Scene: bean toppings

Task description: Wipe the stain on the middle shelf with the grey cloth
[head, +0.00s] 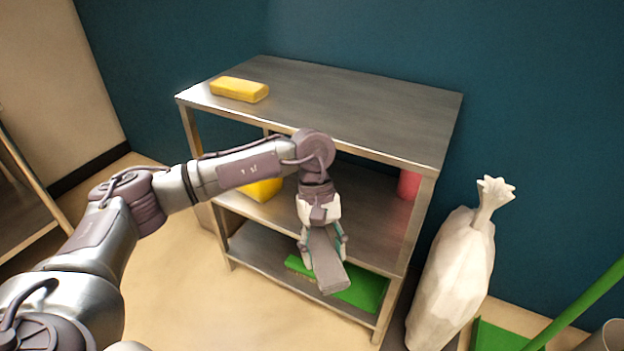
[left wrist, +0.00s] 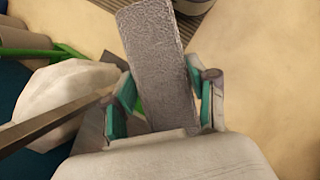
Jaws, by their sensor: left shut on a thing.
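My left gripper (head: 322,250) is shut on the grey cloth (head: 328,268), a folded, flat, oblong piece. In the left wrist view the cloth (left wrist: 160,65) sticks out from between the two teal-padded fingers (left wrist: 160,104). In the head view the gripper and cloth hang at the front of the shelf unit. The middle shelf (head: 365,215) shows partly behind my arm. I cannot make out a stain on its visible part; my arm and gripper hide some of it. My right gripper is not in view.
A yellow block (head: 239,89) lies on the top shelf (head: 330,100). On the middle shelf are a yellow object (head: 262,190) and a red one (head: 409,184). A green item (head: 365,287) lies on the bottom shelf. A white sack (head: 455,275) stands right of the unit.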

